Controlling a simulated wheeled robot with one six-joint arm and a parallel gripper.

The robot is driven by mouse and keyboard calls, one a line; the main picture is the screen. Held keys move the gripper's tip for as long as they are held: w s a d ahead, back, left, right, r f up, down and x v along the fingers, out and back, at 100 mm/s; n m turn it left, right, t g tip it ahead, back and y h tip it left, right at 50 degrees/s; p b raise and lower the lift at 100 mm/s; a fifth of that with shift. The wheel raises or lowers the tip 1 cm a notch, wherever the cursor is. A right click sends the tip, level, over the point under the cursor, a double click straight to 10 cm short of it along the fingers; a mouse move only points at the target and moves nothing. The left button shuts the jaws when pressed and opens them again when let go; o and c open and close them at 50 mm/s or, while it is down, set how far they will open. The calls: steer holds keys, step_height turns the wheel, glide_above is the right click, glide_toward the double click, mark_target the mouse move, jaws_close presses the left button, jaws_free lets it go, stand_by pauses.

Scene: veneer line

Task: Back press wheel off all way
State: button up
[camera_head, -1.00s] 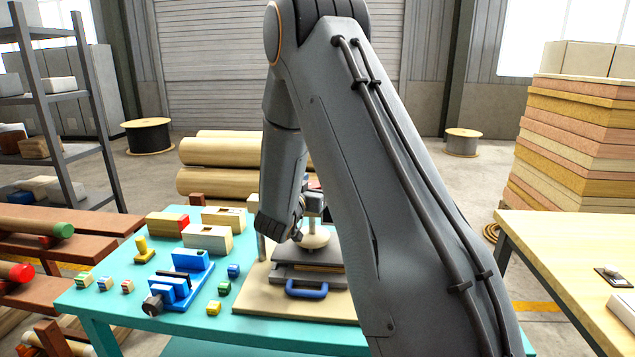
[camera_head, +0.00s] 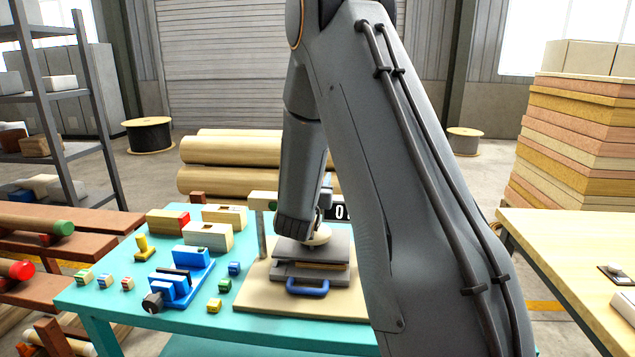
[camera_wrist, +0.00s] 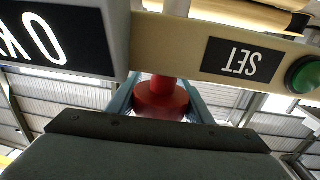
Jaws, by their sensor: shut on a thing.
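The press stands on a beige board (camera_head: 252,297) on the teal table. Its grey plates (camera_head: 312,252) have a blue handle (camera_head: 307,288) in front, and a cream round foot (camera_head: 320,236) sits above them. In the wrist view, a red knob (camera_wrist: 160,90) on a red stem sits below a beige beam (camera_wrist: 215,28) with an upside-down "SET" label. My gripper (camera_wrist: 161,103) has its blue-grey fingers on both sides of the red knob, shut on it. The rest of the wheel cannot be made out. In the head view my arm hides the fingertips and much of the press.
A dark display (camera_head: 343,212) showing a 0 stands behind my arm. A green button (camera_wrist: 303,75) is beside the SET label. A blue vise-like fixture (camera_head: 180,278), cream blocks (camera_head: 208,236) and several small coloured blocks occupy the table's left side.

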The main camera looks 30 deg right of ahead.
steer(key=shift+w+a+f+n+t+y+b, duration=0.15)
steer(key=shift+a+n+t+y+b, duration=0.3)
steer(key=shift+n+y, duration=0.95)
steer(key=shift+w+a+r+n+t+y+b, duration=0.1)
steer(key=shift+a+n+t+y+b, duration=0.4)
steer(key=shift+y, duration=1.35)
steer(key=shift+w+a+f+n+t+y+b, duration=0.15)
steer(key=shift+n+t+y+b, duration=0.55)
steer(key=shift+n+y, duration=0.9)
steer(key=shift+r+y, duration=0.15)
steer(key=shift+y, duration=0.1)
steer(key=o, duration=1)
steer(key=shift+o, duration=0.2)
steer(key=s+b, duration=0.1)
steer(key=s, duration=0.6)
steer(key=shift+s+a, duration=0.2)
steer(key=shift+s, duration=0.2)
